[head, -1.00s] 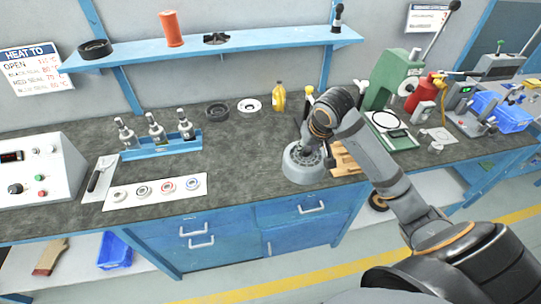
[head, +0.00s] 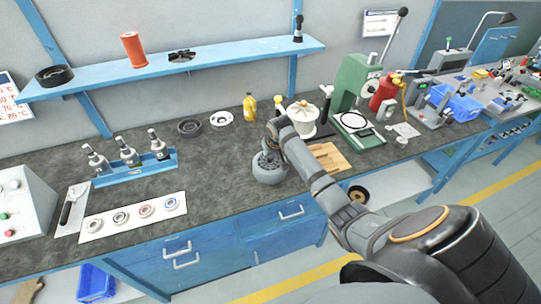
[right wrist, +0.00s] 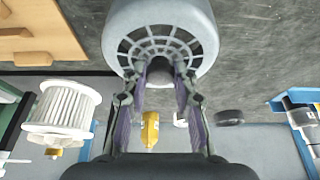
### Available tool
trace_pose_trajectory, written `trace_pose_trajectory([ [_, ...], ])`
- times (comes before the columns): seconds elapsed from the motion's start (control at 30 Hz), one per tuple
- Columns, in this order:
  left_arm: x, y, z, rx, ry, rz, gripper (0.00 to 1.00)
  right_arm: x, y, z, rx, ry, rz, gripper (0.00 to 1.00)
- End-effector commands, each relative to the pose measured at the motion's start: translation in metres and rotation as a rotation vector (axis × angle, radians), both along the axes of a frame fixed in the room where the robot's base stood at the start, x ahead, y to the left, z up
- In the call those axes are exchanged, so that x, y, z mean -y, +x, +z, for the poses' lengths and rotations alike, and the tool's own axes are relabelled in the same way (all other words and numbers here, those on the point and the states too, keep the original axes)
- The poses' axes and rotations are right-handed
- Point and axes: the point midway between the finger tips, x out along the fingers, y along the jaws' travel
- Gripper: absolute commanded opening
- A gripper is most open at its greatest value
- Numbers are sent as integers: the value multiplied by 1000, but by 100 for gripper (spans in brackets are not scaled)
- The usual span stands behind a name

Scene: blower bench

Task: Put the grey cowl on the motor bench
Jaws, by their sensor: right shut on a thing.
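The grey cowl (head: 270,171) is a round cup with a slotted grille on its top. It is at the front of the dark worktop, left of the wooden board. My right gripper (head: 273,148) is above it and shut on its grille hub. In the right wrist view the cowl (right wrist: 162,22) fills the top middle, with the fingers (right wrist: 165,80) at its central hub. I cannot tell if the cowl touches the worktop. Another bench (head: 497,90) with several small items stands at the far right; I cannot tell if it is the motor bench. My left gripper is not in view.
A white pleated filter (head: 303,121) stands behind my right wrist. The wooden board (head: 327,160) lies right of the cowl. A green press (head: 351,85), red bottle (head: 384,92) and blue bin (head: 456,108) stand farther right.

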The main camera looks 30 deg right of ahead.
Motion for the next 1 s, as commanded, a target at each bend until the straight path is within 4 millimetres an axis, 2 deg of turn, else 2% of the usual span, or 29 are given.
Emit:
trace_pose_trajectory([
  [0.37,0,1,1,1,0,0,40,0,0,-5,0,-1,0,0],
  [0.4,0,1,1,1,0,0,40,0,0,-5,0,-1,0,33],
  [0.53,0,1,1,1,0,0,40,0,0,-5,0,-1,-1,50],
  [0.83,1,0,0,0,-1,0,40,0,0,-3,0,-1,-1,50],
  [1.0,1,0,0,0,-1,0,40,0,-7,18,4,-4,-1,50],
])
